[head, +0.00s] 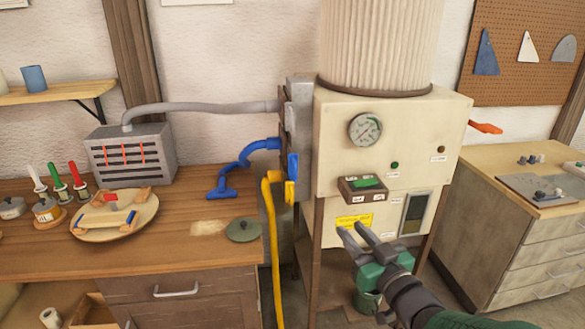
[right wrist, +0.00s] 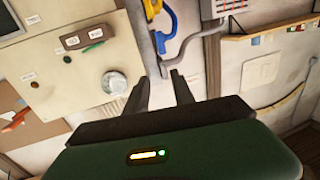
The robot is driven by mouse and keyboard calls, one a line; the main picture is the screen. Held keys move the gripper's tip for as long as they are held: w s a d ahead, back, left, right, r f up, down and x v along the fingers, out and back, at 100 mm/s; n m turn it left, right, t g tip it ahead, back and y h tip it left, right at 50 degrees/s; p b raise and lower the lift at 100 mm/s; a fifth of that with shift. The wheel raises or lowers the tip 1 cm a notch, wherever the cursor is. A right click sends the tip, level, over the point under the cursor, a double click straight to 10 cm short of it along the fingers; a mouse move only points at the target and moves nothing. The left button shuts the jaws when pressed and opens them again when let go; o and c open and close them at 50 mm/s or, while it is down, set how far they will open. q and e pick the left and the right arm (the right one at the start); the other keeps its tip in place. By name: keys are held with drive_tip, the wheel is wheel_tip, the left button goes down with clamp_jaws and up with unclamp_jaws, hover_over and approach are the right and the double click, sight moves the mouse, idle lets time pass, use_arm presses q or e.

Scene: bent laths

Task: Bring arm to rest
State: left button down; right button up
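My right gripper (head: 352,232) is in front of the lower part of a cream machine cabinet (head: 400,140) in the head view. Its two dark fingers stand apart with nothing between them. In the right wrist view the same gripper (right wrist: 160,82) shows its fingers spread and empty, with the cabinet front (right wrist: 75,75) at the left behind them. A gap to the cabinet cannot be judged exactly. My left gripper is not in the head view.
A wooden workbench (head: 185,250) at the left holds a round board (head: 95,228), a grey vented box (head: 130,152) and a blue hose (head: 235,170). A yellow hose (head: 275,255) hangs beside the cabinet. A drawer bench (head: 510,235) stands at the right. The wall shelf (head: 60,93) is upper left.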

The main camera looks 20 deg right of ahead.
drive_tip(key=shift+d, duration=0.2)
drive_tip(key=s+a+f+m+g+h+p, duration=0.1)
drive_tip(key=a+f+g+p, duration=0.1)
drive_tip(key=f+g, duration=0.3)
drive_tip(key=s+a+f+g+h+p, duration=0.1)
drive_tip(key=a+f+g, duration=0.1)
drive_tip(key=f, duration=0.6)
drive_tip(key=s+a+f+g+y+p, duration=0.1)
drive_tip(key=s+a+f+g, duration=0.3)
drive_tip(key=s, duration=0.2)
drive_tip(key=s+a+f+n+g+y, duration=0.1)
drive_tip(key=s+a+f+g, duration=0.3)
drive_tip(key=s, duration=0.3)
drive_tip(key=shift+a+f+p, duration=0.15)
drive_tip(key=shift+a+p, duration=0.2)
drive_tip(key=shift+a, duration=0.25)
drive_tip(key=shift+d, duration=0.1)
